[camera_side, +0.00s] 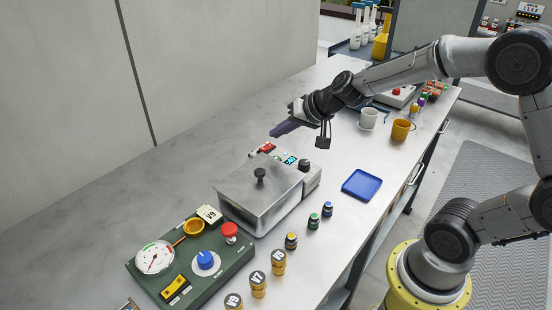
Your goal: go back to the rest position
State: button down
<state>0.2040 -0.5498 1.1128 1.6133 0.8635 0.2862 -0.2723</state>
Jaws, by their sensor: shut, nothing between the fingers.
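My gripper (283,128) is at the end of my arm, which reaches in from the right. It hangs above the counter, behind and a little above the metal box with a lid (261,188). Its fingers point left and are shut with nothing between them. The gripper touches nothing that I can see.
A green panel (222,276) with a gauge and knobs stands front left. Several small vials (314,221) and a blue tray (362,185) lie right of the box. A white cup (368,118) and a yellow cup (401,130) stand farther back. The left counter (130,190) is clear.

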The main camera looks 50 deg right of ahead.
jog(key=s+a+r+n+y, duration=0.1)
jog(key=s+a+r+n, duration=0.55)
jog(key=r, duration=0.65)
jog(key=s+d+f+g+h, duration=0.1)
jog(key=s+f, duration=0.2)
jog(key=s, duration=0.7)
jog(key=s+d+f+n+g+h, duration=0.1)
jog(key=s+f+g, duration=0.1)
jog(key=s, duration=0.8)
jog(key=shift+s+d+f+g, duration=0.2)
jog(key=shift+s+f+g, duration=0.1)
jog(key=shift+f, duration=0.3)
